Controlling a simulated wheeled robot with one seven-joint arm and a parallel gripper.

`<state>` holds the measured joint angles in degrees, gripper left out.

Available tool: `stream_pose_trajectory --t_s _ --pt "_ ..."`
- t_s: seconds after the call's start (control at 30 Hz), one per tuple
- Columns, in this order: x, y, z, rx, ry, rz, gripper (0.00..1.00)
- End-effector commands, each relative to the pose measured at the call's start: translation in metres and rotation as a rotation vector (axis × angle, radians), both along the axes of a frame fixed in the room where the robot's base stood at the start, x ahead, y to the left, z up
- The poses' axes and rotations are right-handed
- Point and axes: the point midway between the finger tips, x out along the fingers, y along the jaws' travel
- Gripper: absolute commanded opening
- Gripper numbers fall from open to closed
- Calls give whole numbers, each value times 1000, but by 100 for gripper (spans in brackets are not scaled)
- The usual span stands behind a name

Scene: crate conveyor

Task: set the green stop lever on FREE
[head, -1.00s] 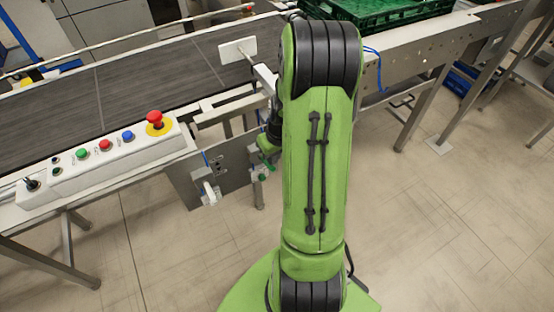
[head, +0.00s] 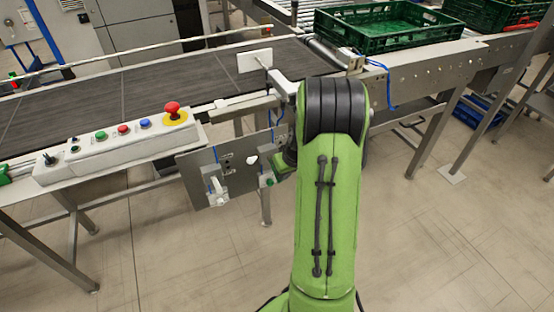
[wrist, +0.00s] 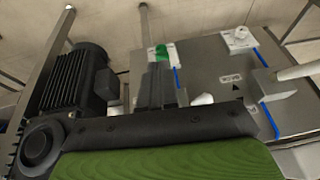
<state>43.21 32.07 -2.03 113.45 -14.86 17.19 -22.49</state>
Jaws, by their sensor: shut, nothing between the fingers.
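The green stop lever (head: 267,182) is small and sits at the lower right of a grey metal plate (head: 232,188) below the conveyor edge. In the wrist view its green part (wrist: 161,51) shows just past the fingertips, on a pale mount. My gripper (wrist: 160,80) is shut and empty, with its dark fingers close to the lever; I cannot tell whether they touch it. In the head view my arm hides the fingers.
A white control box (head: 120,145) with coloured buttons and a red stop knob stands left of the plate. A white handle (head: 215,188) juts from the plate. A dark finned motor (wrist: 75,80) is left of my fingers. A green crate (head: 385,28) stands on the conveyor.

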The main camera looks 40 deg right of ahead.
Motion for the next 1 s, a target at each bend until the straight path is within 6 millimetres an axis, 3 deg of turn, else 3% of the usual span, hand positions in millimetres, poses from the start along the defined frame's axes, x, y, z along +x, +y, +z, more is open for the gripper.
stream_pose_trajectory --t_s 0.3,0.83,1.0 --pt "0 0 -10 0 1 1 0" --pt "0 0 -11 0 0 0 0" --pt "3 2 3 -1 -1 2 0"
